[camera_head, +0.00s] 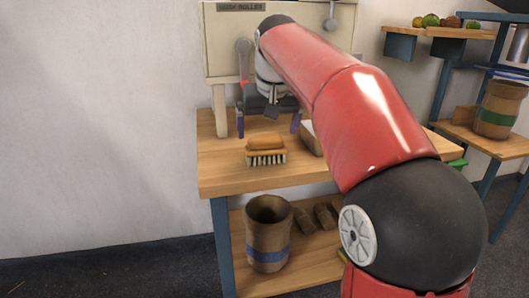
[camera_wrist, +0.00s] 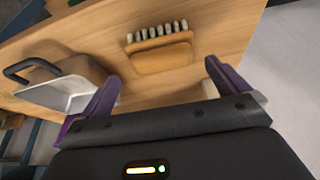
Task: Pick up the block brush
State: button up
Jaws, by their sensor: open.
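The block brush (camera_head: 265,149) lies on the wooden workbench near its front edge, with an orange-brown block on top and pale bristles pointing down. In the wrist view the brush (camera_wrist: 160,52) lies ahead of the fingers, nearly centred between them but apart from both. My gripper (camera_head: 268,124) is open and empty; it is above and behind the brush in the head view. Its purple fingers (camera_wrist: 165,85) are spread wide in the wrist view. My red arm reaches in from the right and covers part of the bench.
A metal scoop with a dark handle (camera_wrist: 55,88) lies beside the brush. The cream husk roller machine (camera_head: 225,50) stands at the bench's back. A sack with a blue band (camera_head: 268,235) stands on the lower shelf. Another sack (camera_head: 499,108) stands on the right rack.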

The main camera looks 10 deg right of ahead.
aim_at(265, 138)
jog(key=b+x, duration=0.1)
jog(key=x, duration=0.5)
jog(key=shift+w+a, duration=0.1)
jog(key=c, duration=0.8)
jog(key=shift+r, duration=0.1)
notch_tip(265, 138, up, 20)
jog(key=p, duration=0.8)
